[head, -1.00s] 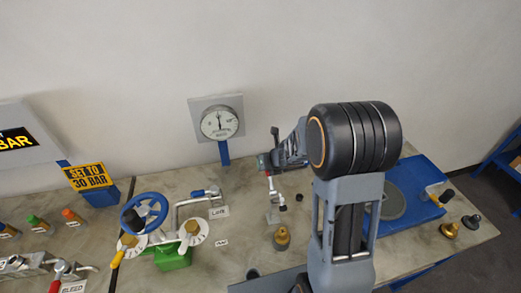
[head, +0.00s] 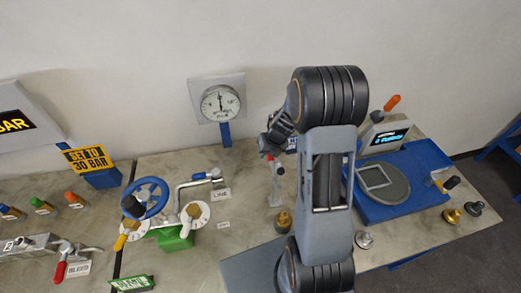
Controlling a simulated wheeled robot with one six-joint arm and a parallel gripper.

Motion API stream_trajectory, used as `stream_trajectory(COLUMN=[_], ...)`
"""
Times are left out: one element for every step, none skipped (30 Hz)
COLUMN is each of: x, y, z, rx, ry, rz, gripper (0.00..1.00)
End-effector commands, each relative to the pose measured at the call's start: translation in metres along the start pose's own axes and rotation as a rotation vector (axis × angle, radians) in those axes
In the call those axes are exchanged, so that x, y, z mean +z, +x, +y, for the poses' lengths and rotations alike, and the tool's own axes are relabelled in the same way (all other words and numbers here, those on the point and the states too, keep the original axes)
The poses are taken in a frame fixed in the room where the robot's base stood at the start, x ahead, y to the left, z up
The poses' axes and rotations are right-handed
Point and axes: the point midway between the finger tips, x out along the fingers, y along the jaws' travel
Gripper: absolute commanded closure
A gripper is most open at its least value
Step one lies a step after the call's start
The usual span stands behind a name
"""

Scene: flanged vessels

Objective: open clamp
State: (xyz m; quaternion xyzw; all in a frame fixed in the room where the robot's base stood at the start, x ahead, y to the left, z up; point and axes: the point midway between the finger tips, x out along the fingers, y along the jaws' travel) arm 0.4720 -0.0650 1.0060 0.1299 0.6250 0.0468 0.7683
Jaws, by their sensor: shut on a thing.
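A small pale metal clamp (head: 277,184) stands upright on the bench right of centre, with a bit of red (head: 268,157) near its top. My gripper (head: 272,146) is at the top of the clamp, shut on what looks like its handle. The fingers are small and dark here, and my wrist and arm hide part of the contact. I cannot tell clearly how far the clamp's arm is swung.
A brass fitting (head: 284,221) stands just in front of the clamp. A blue tray (head: 425,158) with a grey disc lies right. A gauge (head: 220,103) stands behind.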

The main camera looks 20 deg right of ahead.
Motion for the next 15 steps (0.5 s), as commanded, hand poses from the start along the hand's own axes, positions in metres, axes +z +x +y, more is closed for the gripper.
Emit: stream_trajectory(x=[-0.0005,-0.0005,-0.0006,-0.0007,-0.0009,-0.0011,-0.0013,-0.0014,-0.0016,-0.0017,-0.0018,-0.0019,-0.002,-0.002,-0.0021], y=[0.0009,0.0008,0.0007,0.0006,0.0007,0.0007,0.0008,0.0009,0.001,0.001,0.0011,0.0012,0.0013,0.0013,0.0014], z=[-0.0029,-0.0046,-0.0064,-0.0074,-0.0081,-0.0086,-0.0089,-0.009,-0.0092,-0.0092,-0.0092,-0.0091,-0.0091,-0.0091,-0.0091], rx=[-0.001,-0.003,-0.004,-0.004,-0.005,-0.005,-0.005,-0.005,-0.005,-0.005,-0.005,-0.005,-0.004,-0.004,-0.004], ry=[0.006,0.01,0.016,0.019,0.021,0.022,0.023,0.024,0.024,0.024,0.025,0.025,0.025,0.025,0.025], rz=[0.009,0.012,0.015,0.017,0.019,0.021,0.023,0.024,0.025,0.025,0.025,0.026,0.026,0.026,0.026], gripper=[1.0,1.0,1.0,1.0,1.0,1.0,1.0,1.0,1.0,1.0,1.0,1.0,1.0,1.0,1.0])
